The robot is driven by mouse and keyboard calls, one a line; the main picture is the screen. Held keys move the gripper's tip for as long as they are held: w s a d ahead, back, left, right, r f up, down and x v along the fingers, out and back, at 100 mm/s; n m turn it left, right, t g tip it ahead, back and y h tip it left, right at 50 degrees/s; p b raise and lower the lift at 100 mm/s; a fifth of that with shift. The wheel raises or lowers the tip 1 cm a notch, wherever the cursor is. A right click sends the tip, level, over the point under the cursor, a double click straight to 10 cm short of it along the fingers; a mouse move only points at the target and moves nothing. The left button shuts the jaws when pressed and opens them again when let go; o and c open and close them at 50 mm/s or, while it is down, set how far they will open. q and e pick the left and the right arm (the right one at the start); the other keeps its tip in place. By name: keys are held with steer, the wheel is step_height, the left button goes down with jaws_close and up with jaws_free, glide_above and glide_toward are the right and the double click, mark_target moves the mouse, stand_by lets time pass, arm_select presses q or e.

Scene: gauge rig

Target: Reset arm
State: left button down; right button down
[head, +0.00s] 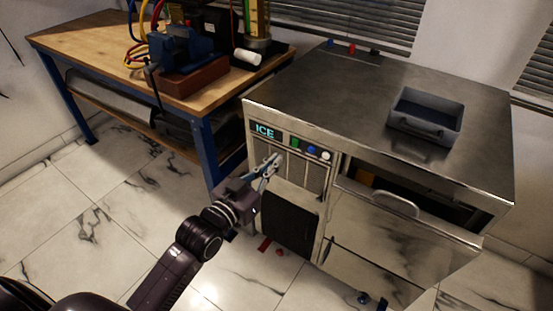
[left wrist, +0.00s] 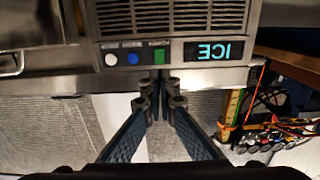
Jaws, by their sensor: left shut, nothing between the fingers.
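My left gripper (head: 270,163) is shut and empty, its fingertips in front of the ice machine (head: 470,100), just below the button panel. In the left wrist view the closed fingers (left wrist: 160,88) point at the machine, which appears upside down. The panel has a lit ICE display (head: 264,132), a green button (head: 295,142), a blue button (head: 311,149) and a white button (head: 326,156). The display (left wrist: 222,50) and the green button (left wrist: 159,55) also show in the left wrist view. Whether the fingertips touch the machine I cannot tell. My right gripper is not in view.
A grey bin (head: 425,115) sits on the steel top. A front panel with a handle (head: 390,203) stands partly open at the right. A wooden workbench (head: 110,52) with a blue vise (head: 185,47) is at left. Small red pieces lie on the floor. The left floor is clear.

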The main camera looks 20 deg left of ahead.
arm_select(q)
steer(key=shift+f, duration=0.15)
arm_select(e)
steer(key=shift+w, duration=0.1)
